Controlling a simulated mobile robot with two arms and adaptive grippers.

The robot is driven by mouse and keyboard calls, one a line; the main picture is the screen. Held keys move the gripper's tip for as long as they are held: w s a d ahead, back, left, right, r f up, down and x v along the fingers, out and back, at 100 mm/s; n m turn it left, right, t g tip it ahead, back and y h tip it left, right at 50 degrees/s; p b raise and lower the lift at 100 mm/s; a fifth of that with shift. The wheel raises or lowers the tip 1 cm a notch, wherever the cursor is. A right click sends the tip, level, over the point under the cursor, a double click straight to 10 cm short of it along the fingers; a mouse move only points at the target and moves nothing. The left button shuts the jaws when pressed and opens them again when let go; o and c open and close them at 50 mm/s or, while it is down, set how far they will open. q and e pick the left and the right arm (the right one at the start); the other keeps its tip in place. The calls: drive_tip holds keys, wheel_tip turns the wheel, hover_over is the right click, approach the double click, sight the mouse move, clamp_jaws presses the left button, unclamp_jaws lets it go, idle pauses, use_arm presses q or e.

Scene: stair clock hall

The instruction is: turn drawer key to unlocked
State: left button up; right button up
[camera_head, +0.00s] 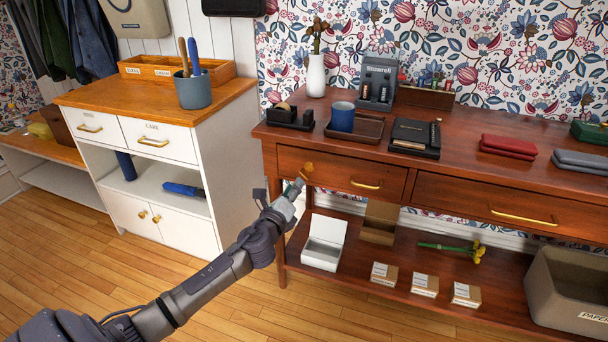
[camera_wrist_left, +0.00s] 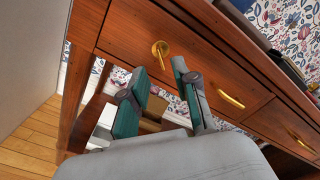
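The brass drawer key (camera_head: 308,167) sits in the front of the left wooden drawer (camera_head: 335,172) of the dark red-brown desk. It also shows in the left wrist view (camera_wrist_left: 160,48), as a round gold shape on the drawer face. Which way the key is turned is hard to tell. My left gripper (camera_head: 297,183) is just in front of and below the key. In the left wrist view its two teal-padded fingers (camera_wrist_left: 159,68) stand apart, with the key beyond the gap between their tips. They do not appear to touch it. My right gripper is not in view.
Brass drawer handles (camera_head: 366,185) stick out to the right of the key. A blue mug (camera_head: 343,116) on a tray and a tape dispenser (camera_head: 291,116) stand on the desk above. An open white box (camera_head: 324,242) lies on the lower shelf. A white cabinet (camera_head: 160,150) stands at left.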

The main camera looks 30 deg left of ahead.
sight(304, 172)
use_arm(q)
drive_tip(key=b+x, duration=0.1)
drive_tip(key=x, duration=0.7)
drive_tip(key=shift+f, duration=0.1)
drive_tip(key=shift+c, duration=0.2)
clamp_jaws()
